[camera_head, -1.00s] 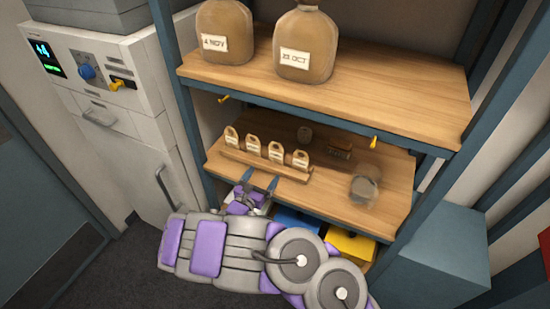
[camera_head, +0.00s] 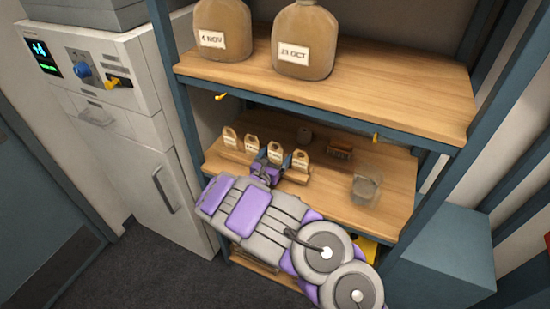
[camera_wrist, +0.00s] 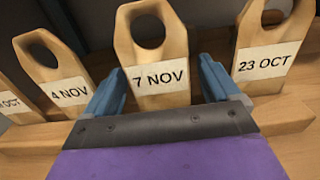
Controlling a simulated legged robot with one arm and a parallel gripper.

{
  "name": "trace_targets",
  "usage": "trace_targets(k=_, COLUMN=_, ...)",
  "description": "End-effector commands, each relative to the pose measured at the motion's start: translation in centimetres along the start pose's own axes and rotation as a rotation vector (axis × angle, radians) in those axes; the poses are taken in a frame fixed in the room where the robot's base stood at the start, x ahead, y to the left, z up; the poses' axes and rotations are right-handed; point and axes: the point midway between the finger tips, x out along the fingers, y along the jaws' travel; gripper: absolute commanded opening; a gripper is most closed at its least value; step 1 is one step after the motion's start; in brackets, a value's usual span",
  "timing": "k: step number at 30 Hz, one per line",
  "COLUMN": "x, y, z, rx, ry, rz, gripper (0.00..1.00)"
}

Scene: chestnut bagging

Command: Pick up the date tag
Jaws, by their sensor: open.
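Several wooden date tags with a round hole stand in a row in a wooden rack (camera_head: 222,154) on the middle shelf. In the wrist view, the tag reading 7 NOV (camera_wrist: 152,58) stands upright between the two blue fingers of my gripper (camera_wrist: 160,85). The fingers are open, one on each side of it. The tag reading 4 NOV (camera_wrist: 52,75) is to the left, and the tag reading 23 OCT (camera_wrist: 268,50) is to the right. Another tag at the far left (camera_wrist: 10,100) is cut off by the frame. In the head view, my gripper (camera_head: 274,155) is at the third tag from the left.
Two brown sacks labelled 4 NOV (camera_head: 223,30) and 23 OCT (camera_head: 303,42) stand on the upper shelf (camera_head: 400,95). A grey cabinet (camera_head: 125,130) stands at the left.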

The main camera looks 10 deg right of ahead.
Motion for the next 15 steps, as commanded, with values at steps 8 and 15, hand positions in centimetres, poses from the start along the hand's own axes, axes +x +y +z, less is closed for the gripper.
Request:
trace_targets(k=8, x=-0.07, y=0.07, z=0.01, rx=-0.001, ry=0.000, rz=0.000, gripper=0.79)
trace_targets(k=15, x=-0.07, y=0.04, z=0.01, rx=-0.001, ry=0.000, rz=0.000, gripper=0.56)
